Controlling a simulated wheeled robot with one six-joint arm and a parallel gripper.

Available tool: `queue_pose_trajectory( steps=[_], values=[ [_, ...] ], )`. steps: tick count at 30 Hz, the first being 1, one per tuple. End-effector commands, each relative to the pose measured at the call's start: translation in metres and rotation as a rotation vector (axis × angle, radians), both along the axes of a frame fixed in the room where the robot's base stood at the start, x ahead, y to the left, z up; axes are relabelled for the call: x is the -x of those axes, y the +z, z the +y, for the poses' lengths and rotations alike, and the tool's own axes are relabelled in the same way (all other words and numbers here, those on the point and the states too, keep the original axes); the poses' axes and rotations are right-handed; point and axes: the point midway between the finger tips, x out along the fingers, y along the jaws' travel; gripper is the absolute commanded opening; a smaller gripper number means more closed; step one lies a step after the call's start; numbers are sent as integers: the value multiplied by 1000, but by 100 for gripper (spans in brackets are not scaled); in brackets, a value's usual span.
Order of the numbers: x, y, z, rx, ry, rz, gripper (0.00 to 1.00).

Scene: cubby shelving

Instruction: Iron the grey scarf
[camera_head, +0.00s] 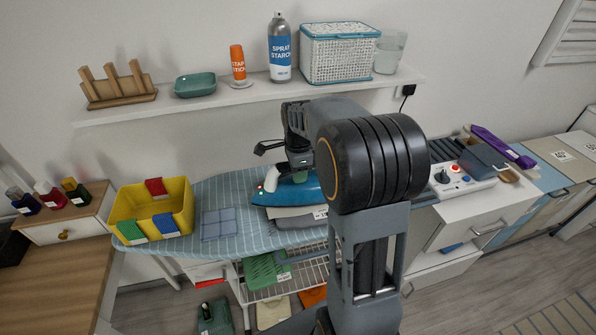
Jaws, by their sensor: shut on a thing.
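A blue iron (303,194) with a white handle end and small red and green lights is on the striped ironing board (240,188). A grey folded cloth, seemingly the grey scarf (285,212), lies flat on the board, its front part showing just below the iron, with a white label at its right. The iron seems to rest on or right above it; I cannot tell which. My gripper (298,173) is shut on the iron, from above at its handle. My arm hides the board's right end and perhaps part of the scarf.
On the board's left are a yellow bin (122,208) with clipped cloths and a blue checked cloth (219,224). A wall shelf (150,110) above holds spray starch (279,50) and a basket (338,58). A drawer unit (470,220) with a control box (460,181) stands right.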

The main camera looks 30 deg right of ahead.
Motion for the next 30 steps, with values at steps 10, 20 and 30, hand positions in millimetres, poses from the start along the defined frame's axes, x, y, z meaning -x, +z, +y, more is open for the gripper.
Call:
queue_pose_trajectory(
  steps=[10, 20, 30],
  values=[
    [-1, 25, 0, 1, 0, -6, 4],
    [-1, 54, 0, 1, 0, -6, 4],
    [-1, 62, 0, 1, 0, -5, 4]
  ],
)
